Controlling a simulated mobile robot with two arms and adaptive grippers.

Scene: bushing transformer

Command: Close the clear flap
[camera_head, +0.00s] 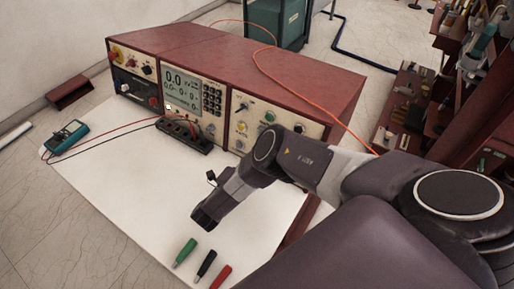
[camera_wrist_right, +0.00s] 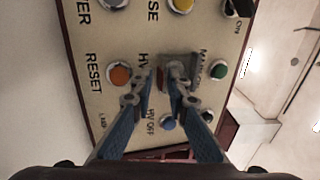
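The control panel (camera_head: 275,120) of the red cabinet fills much of the right wrist view (camera_wrist_right: 95,75). A small greyish pane, seemingly the clear flap (camera_wrist_right: 187,60), shows there just beyond my fingertips. It looks raised from the panel, but its angle is unclear. My right gripper (camera_wrist_right: 168,76) has blue fingers that converge to closely spaced tips in front of the panel, holding nothing that I can make out. Whether the tips touch the flap is unclear. My left gripper is not in view.
An orange-red button (camera_wrist_right: 120,75), green button (camera_wrist_right: 218,70) and blue button (camera_wrist_right: 168,122) surround the fingers. Green, black and red plugs (camera_head: 206,263) lie on the white tabletop (camera_head: 120,205). A teal meter (camera_head: 68,136) with leads lies left. An orange cable crosses the cabinet (camera_head: 220,60).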

